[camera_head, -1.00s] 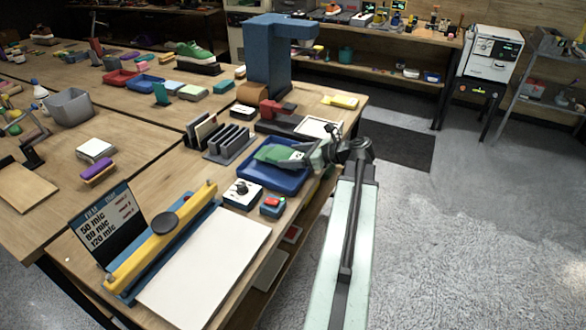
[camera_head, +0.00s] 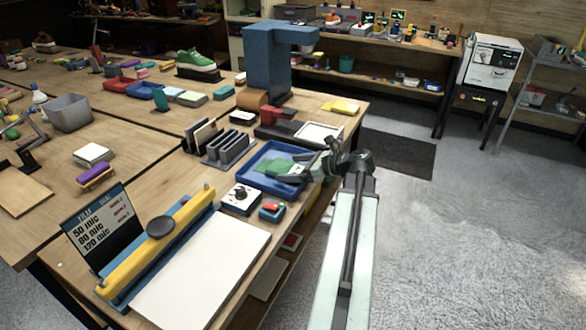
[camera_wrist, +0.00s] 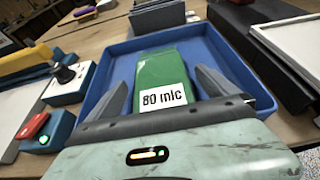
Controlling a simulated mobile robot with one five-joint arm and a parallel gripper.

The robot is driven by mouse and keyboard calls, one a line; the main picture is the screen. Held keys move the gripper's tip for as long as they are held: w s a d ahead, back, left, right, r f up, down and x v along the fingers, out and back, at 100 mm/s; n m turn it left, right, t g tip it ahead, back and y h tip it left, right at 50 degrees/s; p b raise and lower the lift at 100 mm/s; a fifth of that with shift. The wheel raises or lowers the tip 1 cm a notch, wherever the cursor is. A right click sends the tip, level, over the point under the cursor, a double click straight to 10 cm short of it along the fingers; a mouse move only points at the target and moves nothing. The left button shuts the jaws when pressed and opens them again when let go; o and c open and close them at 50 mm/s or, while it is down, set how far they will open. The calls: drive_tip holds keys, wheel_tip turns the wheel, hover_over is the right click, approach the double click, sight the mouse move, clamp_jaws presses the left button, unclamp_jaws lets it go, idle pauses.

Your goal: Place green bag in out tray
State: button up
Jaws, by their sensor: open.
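The green bag (camera_head: 277,166) lies in the blue tray (camera_head: 254,182) near the table's right edge. In the wrist view the bag (camera_wrist: 160,70) carries a white label reading "80 mic", and the tray (camera_wrist: 90,92) has raised walls around it. My gripper (camera_head: 286,177) reaches in over the tray's right side. In the wrist view my gripper (camera_wrist: 160,82) is open, with one finger on each side of the bag and gaps between. The near end of the bag is partly hidden by my gripper's body.
Open floor lies to the right.

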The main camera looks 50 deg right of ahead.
drive_tip(key=p+v, duration=0.4)
drive_tip(key=v, duration=0.8)
